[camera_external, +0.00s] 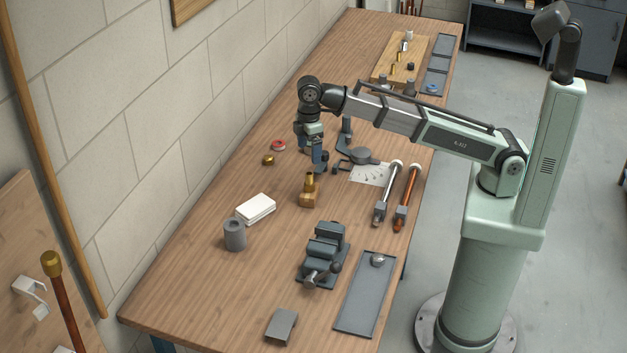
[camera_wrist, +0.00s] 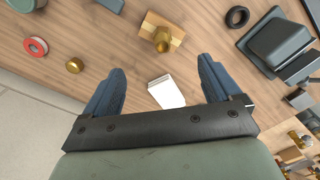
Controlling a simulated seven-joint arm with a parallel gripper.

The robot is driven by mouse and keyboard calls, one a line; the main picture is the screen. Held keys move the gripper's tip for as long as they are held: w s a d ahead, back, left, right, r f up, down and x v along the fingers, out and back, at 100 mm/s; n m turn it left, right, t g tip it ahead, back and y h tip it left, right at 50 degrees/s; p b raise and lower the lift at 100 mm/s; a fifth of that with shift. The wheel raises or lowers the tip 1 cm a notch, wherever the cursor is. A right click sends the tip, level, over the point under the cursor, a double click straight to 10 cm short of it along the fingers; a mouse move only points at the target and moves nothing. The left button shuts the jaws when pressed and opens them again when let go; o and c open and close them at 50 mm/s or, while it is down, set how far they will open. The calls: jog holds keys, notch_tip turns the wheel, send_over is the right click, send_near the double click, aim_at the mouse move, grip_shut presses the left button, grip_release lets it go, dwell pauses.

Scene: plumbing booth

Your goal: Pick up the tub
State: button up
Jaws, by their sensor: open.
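I cannot tell for certain which thing is the tub. A grey round container (camera_external: 234,236) with a dark hollow top stands upright near the wall side of the table. A low white box-like thing (camera_external: 256,209) lies beside it. In the wrist view a white thing (camera_wrist: 167,92) shows between the fingers, below them and not touched. My gripper (camera_external: 320,160) points down over the table, past the brass valve from the vise.
A brass valve (camera_external: 308,192) stands on the table and shows on a wooden block in the wrist view (camera_wrist: 162,38). A vise (camera_external: 325,252), a grey tray (camera_external: 360,305), two pipe pieces (camera_external: 398,195), a red-and-white roll (camera_external: 278,145) and a small brass piece (camera_external: 268,160) are spread about.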

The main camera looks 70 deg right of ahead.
jog(key=w+d+f+n, duration=0.1)
jog(key=w+d+n, duration=0.35)
jog(key=d, duration=0.85)
jog(key=w+d+f+n, duration=0.1)
jog(key=w+d+n, duration=0.3)
jog(key=d, duration=0.9)
jog(key=shift+n, duration=0.55)
jog(key=shift+s+a+f, duration=0.15)
jog(key=shift+f, duration=3.35)
jog(key=shift+s+a+f, duration=0.1)
jog(key=shift+s+f, duration=0.05)
jog(key=shift+f, duration=3.3)
jog(key=shift+c, duration=0.2)
jog(key=c, duration=1)
jog(key=shift+r, duration=0.15)
